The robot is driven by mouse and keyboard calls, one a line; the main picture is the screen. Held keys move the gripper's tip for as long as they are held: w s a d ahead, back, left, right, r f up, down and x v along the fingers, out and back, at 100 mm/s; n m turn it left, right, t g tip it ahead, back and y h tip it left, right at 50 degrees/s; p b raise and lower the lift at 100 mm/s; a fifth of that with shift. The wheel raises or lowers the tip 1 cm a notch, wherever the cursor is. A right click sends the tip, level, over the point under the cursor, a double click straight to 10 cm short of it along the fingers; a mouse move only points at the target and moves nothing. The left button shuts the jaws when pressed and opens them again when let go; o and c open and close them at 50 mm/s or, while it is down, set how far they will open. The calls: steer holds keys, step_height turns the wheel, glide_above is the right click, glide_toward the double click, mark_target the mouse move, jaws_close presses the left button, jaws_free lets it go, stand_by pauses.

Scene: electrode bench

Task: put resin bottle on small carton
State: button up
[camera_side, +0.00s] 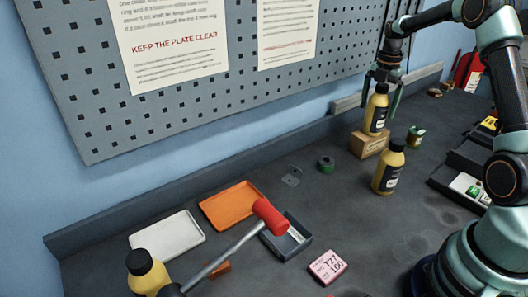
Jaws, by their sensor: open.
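A yellow bottle (377,115) with a dark label and dark cap stands upright on the small brown carton (368,146) near the back wall. My gripper (381,92) points down over this bottle. Its jaws are open, with a finger on either side of the bottle's upper part; I cannot tell whether they touch it. A second, similar yellow bottle (388,172) stands upright on the bench just in front of the carton. A third yellow bottle (148,276) stands at the lower left, partly cut off by the frame. Part of the carton's right side is hidden behind the second bottle.
A small green-lidded jar (415,136) stands right of the carton. A green tape roll (326,165) lies to its left. A red-headed mallet (270,216) lies across a dark tray (296,243), near orange (228,200) and white (165,240) trays. A pink block (328,266) lies in front.

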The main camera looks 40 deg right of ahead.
step_height(320, 180, up, 11)
steer(key=shift+r, duration=0.4)
steer(key=shift+a+r, duration=0.3)
steer(key=s+a+r+m+t, duration=0.1)
steer(key=s+a+r+m, duration=0.1)
steer(key=a+m, duration=0.45)
steer(key=s+a+r+m+t, duration=0.1)
steer(key=a+r+m+t, duration=0.15)
steer(key=a, duration=0.75)
steer(key=s+a+f+m+t, duration=0.2)
steer(key=s+a+f+m, duration=0.3)
steer(key=s+a+m, duration=0.5)
steer(key=shift+s+a+f+m, duration=0.15)
steer(key=shift+a+f+m, duration=0.3)
steer(key=shift+a, duration=0.5)
